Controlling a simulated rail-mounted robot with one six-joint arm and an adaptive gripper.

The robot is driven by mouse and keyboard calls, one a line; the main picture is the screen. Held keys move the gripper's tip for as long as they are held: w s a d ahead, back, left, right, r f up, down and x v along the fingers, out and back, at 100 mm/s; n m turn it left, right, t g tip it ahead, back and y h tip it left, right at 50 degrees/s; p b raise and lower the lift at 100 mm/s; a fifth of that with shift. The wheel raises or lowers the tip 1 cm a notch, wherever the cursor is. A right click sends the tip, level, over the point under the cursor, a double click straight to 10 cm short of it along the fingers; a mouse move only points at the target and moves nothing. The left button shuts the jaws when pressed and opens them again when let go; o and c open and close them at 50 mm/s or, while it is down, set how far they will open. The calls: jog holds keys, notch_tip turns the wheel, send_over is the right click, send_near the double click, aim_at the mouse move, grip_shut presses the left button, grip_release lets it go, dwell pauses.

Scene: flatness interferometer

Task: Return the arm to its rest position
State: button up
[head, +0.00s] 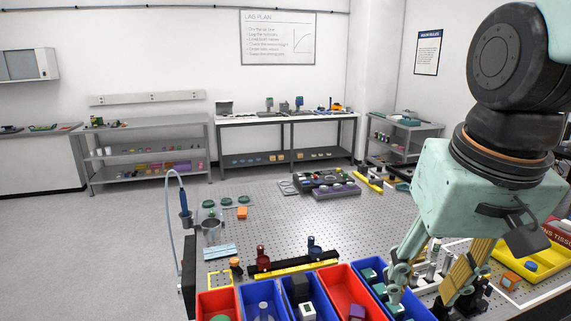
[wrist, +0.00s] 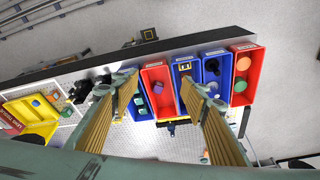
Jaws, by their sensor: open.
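My gripper (head: 424,288) is at the right of the head view, pointing down near the bins at the front edge of the table. Its two tan-padded fingers are spread apart. In the wrist view my gripper (wrist: 157,88) shows the same wide gap, with nothing held between the fingers. A red bin (wrist: 150,73) shows through the gap from above, with a small purple item in it. My arm fills the right side of the head view and hides part of the table there.
Blue and red bins (head: 339,274) line the front edge of the perforated table (head: 290,212). A yellow tray (head: 541,262) lies to the right of my gripper. A metal cup (head: 212,232) and a blue-handled tool on a hose (head: 185,205) stand at left. The table's middle is largely clear.

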jog(key=s+f+t+b, duration=0.1)
jog(key=s+b, duration=0.1)
jog(key=s, duration=0.8)
jog(key=shift+f+n, duration=0.4)
jog(key=shift+d, duration=0.1)
dwell(0.8)
